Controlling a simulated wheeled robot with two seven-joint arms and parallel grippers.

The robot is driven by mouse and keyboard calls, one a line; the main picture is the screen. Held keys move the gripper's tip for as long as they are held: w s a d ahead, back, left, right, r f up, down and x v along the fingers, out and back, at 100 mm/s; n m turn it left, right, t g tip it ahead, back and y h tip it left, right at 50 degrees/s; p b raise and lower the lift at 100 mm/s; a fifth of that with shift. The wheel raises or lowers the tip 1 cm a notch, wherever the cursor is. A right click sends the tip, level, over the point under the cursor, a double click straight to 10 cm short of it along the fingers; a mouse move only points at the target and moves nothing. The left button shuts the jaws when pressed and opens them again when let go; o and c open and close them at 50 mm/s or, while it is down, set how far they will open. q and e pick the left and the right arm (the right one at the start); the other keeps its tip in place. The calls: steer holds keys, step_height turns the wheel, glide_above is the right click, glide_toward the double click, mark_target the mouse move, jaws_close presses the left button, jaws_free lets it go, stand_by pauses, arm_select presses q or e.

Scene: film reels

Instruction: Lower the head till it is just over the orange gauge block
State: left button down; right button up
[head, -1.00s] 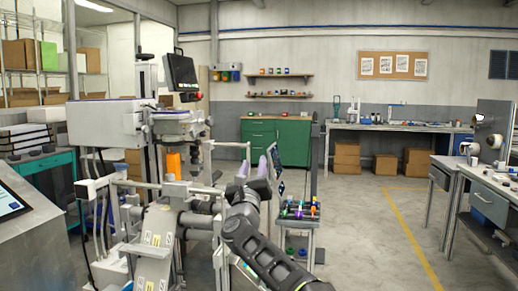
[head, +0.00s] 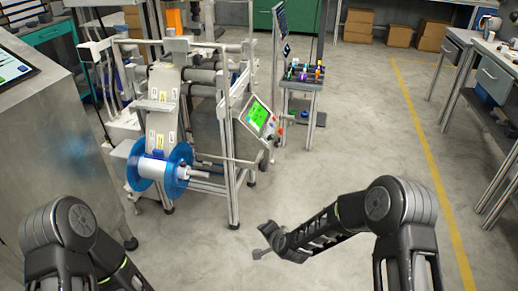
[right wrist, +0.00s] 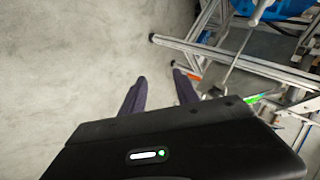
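The orange gauge block (head: 174,18) stands on the machine at the top of the head view, its upper end close to the picture edge. The machine's head above it is out of the picture. My right gripper (head: 262,241) is low over the floor, in front of and right of the machine, apart from the block and empty. The right wrist view shows its two dark fingers (right wrist: 159,92) spread with bare floor between them. My left arm bends at the lower left of the head view; its gripper is outside the picture.
The machine's frame carries a blue-flanged reel (head: 150,169) and a tilted panel with a green screen (head: 257,115). A rack of small coloured items (head: 304,75) stands behind. A grey console (head: 60,130) is at left, benches (head: 490,120) at right. The middle floor is clear.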

steer(key=s+f+n+g+p, duration=0.1)
steer(key=s+f+n+g, duration=0.2)
steer(key=s, duration=0.8)
steer(key=s+f+n+g+p, duration=0.2)
steer(key=s+f, duration=0.1)
steer(key=s, duration=0.7)
steer(key=s+r+n+g+y+p, duration=0.1)
steer(key=s+r+n+g+p, duration=0.2)
steer(key=s+r+p, duration=1.1)
steer(key=shift+s+d+n+p, duration=0.15)
steer(key=shift+d+n+p, duration=0.1)
steer(key=shift+n+p, duration=0.05)
steer(key=shift+d+r, duration=0.1)
